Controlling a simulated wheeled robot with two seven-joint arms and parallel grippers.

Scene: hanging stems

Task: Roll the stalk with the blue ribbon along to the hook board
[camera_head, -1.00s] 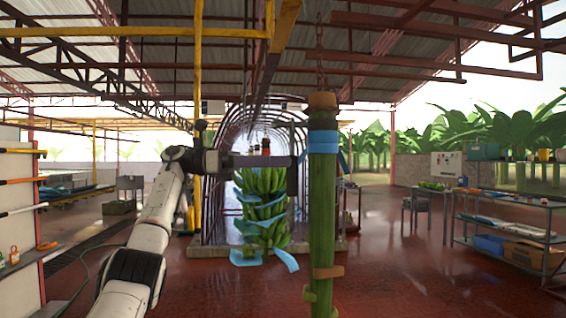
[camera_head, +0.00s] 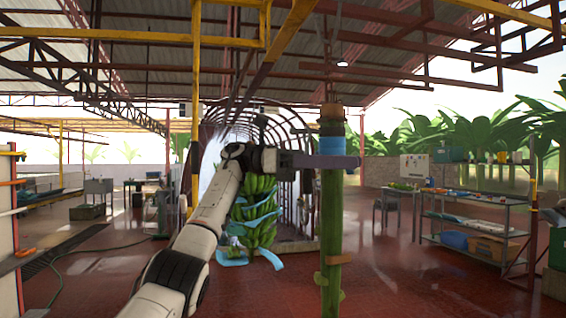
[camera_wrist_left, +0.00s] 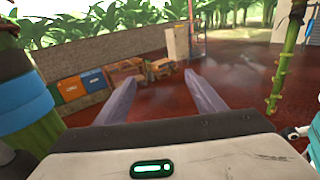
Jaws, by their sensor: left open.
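The thick green stalk (camera_head: 331,215) hangs upright right of centre in the head view. A blue ribbon (camera_head: 331,146) wraps it near its brown top, and brown bands ring it lower down. My left gripper (camera_head: 340,161) reaches in from the left and crosses in front of the stalk at the ribbon's lower edge. In the left wrist view its fingers (camera_wrist_left: 160,92) are apart with nothing between them. The stalk with the ribbon (camera_wrist_left: 28,102) stands outside them on the left. I cannot tell whether they touch. I cannot make out a hook board. My right gripper is out of view.
A banana bunch (camera_head: 255,215) with blue sheets hangs behind my left arm. A metal rack (camera_head: 470,225) with boxes stands at right. Overhead is a yellow rail (camera_head: 110,42). In the left wrist view another thin stem (camera_wrist_left: 279,70) hangs at right. The red floor between is open.

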